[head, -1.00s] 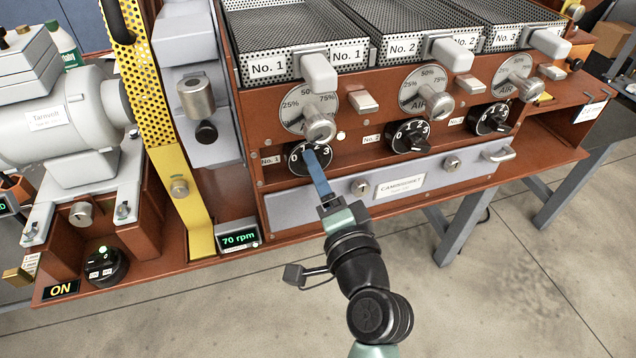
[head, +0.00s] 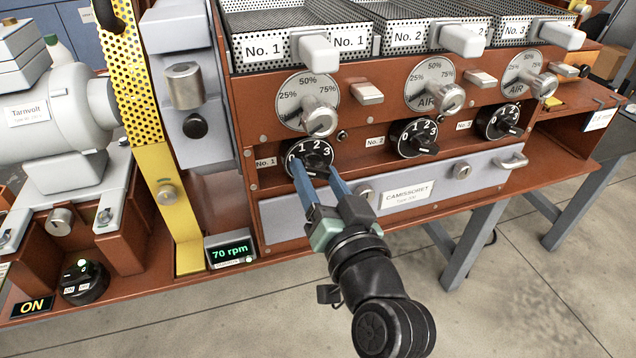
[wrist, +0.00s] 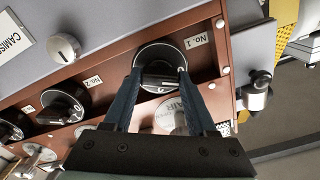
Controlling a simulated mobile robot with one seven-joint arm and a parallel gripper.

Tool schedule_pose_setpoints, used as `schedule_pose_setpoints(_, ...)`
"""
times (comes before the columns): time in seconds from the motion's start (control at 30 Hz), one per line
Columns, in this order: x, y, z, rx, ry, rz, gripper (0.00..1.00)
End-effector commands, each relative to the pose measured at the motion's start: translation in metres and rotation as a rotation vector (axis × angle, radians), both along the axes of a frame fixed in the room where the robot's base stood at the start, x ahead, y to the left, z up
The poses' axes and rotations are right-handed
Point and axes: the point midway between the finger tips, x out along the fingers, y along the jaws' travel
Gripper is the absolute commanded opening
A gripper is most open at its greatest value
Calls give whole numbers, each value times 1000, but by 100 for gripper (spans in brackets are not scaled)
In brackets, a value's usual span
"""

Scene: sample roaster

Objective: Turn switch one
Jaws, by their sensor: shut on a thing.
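Switch No. 1 is a round black knob (head: 309,154) with numbers 0 to 3 on the red-brown panel, beside its "No. 1" label. It also shows in the wrist view (wrist: 157,59). My gripper (head: 317,172) is at this knob, its two blue fingers one on each side of the knob's raised grip bar (wrist: 160,78). The fingers are shut on the bar. In the head view the fingers hide the lower part of the knob, so I cannot tell the setting it points to.
Knobs No. 2 (head: 417,136) and No. 3 (head: 499,121) sit to the right. An air dial (head: 308,102) with a metal knob is just above switch No. 1. A grey drawer (head: 440,178) lies below. A yellow post (head: 164,200) and a "70 rpm" display (head: 231,250) stand left.

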Motion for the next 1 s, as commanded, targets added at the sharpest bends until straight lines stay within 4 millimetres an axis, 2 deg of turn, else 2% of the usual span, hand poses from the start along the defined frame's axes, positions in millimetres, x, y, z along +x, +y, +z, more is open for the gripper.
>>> schedule_pose_setpoints(0.3, 0, 0, -1, -70, -20, 1, 2)
schedule_pose_setpoints(0.7, 0, 0, -1, -75, -21, 2, 2)
schedule_pose_setpoints(0.73, 0, 0, -1, -75, -21, 2, 59)
schedule_pose_setpoints(0.9, 0, 0, -1, -75, -22, 1, 88)
schedule_pose_setpoints(1.0, 0, 0, -1, -75, -22, 1, 88)
